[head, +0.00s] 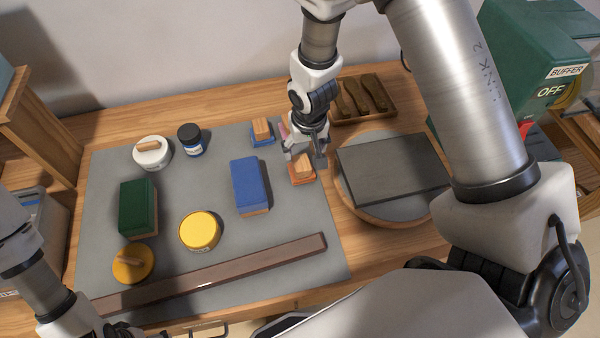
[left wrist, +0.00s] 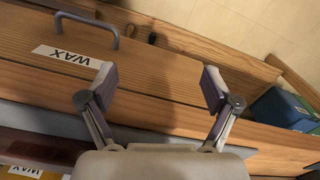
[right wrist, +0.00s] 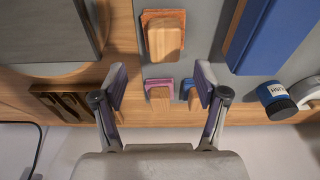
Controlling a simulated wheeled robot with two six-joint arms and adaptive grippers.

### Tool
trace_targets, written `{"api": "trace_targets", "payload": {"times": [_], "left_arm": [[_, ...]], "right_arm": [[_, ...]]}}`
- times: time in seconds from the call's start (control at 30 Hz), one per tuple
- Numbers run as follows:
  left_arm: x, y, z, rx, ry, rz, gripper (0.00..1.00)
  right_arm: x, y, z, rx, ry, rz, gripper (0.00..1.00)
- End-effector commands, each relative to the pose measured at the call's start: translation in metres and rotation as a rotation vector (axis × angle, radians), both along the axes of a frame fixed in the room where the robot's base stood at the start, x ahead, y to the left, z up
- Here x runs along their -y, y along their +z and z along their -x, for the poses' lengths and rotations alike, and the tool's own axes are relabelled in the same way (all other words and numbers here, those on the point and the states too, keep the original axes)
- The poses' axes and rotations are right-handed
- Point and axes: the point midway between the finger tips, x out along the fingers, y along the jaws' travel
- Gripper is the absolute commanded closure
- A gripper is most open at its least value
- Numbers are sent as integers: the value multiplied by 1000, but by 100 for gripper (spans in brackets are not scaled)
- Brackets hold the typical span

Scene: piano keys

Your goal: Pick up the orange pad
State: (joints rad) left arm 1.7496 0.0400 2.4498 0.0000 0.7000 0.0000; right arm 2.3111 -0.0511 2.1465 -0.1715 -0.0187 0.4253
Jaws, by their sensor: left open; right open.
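The orange pad (head: 302,178), an orange base with a wooden block grip, lies on the grey mat near its right edge. My right gripper (head: 305,154) is open just above and behind it, partly overlapping it in the head view. In the right wrist view the orange pad (right wrist: 164,36) is whole and lies beyond the open, empty fingers (right wrist: 160,78). My left gripper is open and empty in the left wrist view (left wrist: 160,82), over the front of a wooden drawer labelled WAX.
A pink pad (right wrist: 158,90) and a blue pad (right wrist: 189,88) lie close to the orange pad. A long blue block (head: 249,184) is left of it, and a round stand with a dark slab (head: 392,166) is right. A wooden tray (head: 362,99) stands behind.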

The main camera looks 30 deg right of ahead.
Motion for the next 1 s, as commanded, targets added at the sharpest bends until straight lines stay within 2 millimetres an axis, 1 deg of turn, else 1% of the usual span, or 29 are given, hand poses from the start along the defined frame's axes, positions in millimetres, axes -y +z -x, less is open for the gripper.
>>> {"api": "trace_targets", "payload": {"times": [0.03, 0.13, 0.27, 0.37, 0.43, 0.47, 0.53, 0.73, 0.77, 0.8, 0.87, 0.9, 0.93, 1.0], "left_arm": [[0, -9, 0, 0, 0, 0, 11], [0, -21, 0, 0, 0, 0, 11], [0, -22, 0, 0, 0, 0, 11], [0, -27, 0, 0, 0, 0, 11], [0, -43, 0, 1, 0, 0, 11], [0, -47, 0, 1, 0, 0, 11], [0, -50, 1, -1, 0, 0, 11], [0, -46, 0, 1, 0, 0, 11], [0, -46, 0, 1, 0, 0, 11], [0, -46, 0, 0, 0, 0, 11], [0, -46, 0, 0, 0, 0, 11], [0, -46, 0, 0, 0, 0, 11], [0, -46, 0, 0, 0, 0, 11], [0, -46, 0, 0, 0, 0, 11]], "right_arm": [[0, -10, -1, 0, 0, 0, 27], [0, -24, -3, 0, 0, 0, 27], [-1, -34, -5, -2, 1, 1, 27], [-4, -53, -9, -3, 0, 0, 27], [-5, -71, -12, -1, 1, 0, 27], [-4, -75, -13, 0, 0, 0, 27], [-4, -78, -14, 0, -1, 0, 27], [-4, -74, -14, 0, -1, 0, 27], [-4, -74, -14, 0, -1, 0, 34], [-4, -74, -14, 0, -1, 0, 48], [-4, -74, -14, 0, -1, 0, 70], [-4, -74, -14, 0, 0, 0, 84], [-4, -74, -14, 0, 0, 0, 92], [-4, -74, -14, 0, 0, 0, 92]]}}
